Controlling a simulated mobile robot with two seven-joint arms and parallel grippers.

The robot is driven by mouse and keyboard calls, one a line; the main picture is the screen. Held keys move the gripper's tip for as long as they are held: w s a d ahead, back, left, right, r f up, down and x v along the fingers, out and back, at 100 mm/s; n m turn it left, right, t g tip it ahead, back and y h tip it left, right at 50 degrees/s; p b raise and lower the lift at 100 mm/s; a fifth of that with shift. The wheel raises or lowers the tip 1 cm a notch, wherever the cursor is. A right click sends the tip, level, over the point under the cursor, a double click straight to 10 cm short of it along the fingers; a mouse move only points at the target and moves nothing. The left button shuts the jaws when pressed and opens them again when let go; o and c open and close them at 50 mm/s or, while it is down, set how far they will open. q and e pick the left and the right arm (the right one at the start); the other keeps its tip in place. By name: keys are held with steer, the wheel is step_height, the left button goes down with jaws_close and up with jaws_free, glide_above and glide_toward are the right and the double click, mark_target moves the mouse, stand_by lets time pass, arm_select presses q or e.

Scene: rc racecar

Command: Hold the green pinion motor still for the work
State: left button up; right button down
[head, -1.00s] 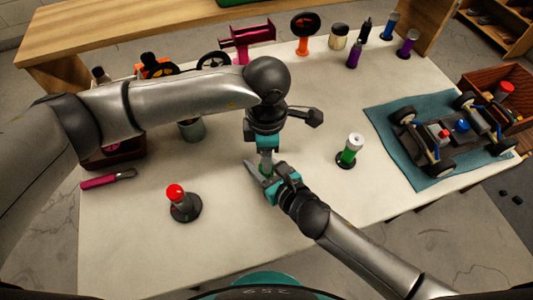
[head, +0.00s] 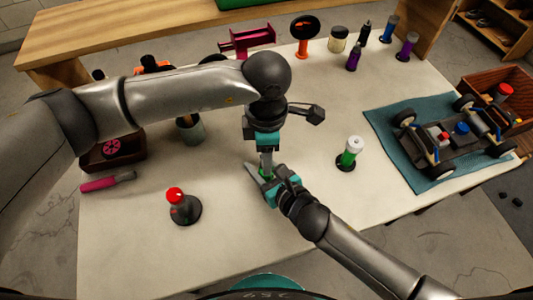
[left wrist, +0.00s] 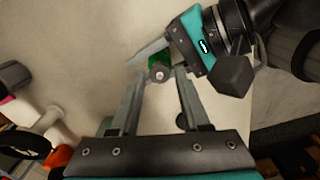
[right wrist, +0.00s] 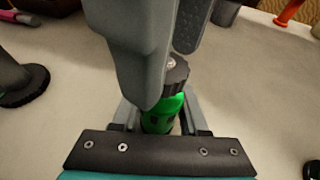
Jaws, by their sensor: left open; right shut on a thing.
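The green pinion motor (right wrist: 163,112) stands upright in the right wrist view, a green cylinder with a dark toothed cap on top. My right gripper (right wrist: 160,118) is shut on its green body, low near the table. In the head view the motor is mostly hidden behind the grippers, with a bit of green showing. My left gripper (head: 266,168) is open and points down from above. In the left wrist view the motor (left wrist: 158,66) shows between its spread fingertips. In the right wrist view a grey left finger covers part of the cap.
A green-and-white cylinder (head: 350,151) on a black base stands right of the grippers. A red-topped piece (head: 181,205) stands front left, near a pink-handled tool (head: 108,182). A car chassis (head: 455,135) lies on a blue mat (head: 392,150). The front table is mostly clear.

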steer(key=shift+f, duration=0.1)
arm_select(q)
step_height(320, 180, up, 12)
steer(key=shift+f, duration=0.15)
stand_by(0.3)
arm_select(e)
steer(key=shift+c, duration=1.8)
jaws_free()
steer(key=shift+s+d, duration=0.1)
steer(key=v, duration=1.2)
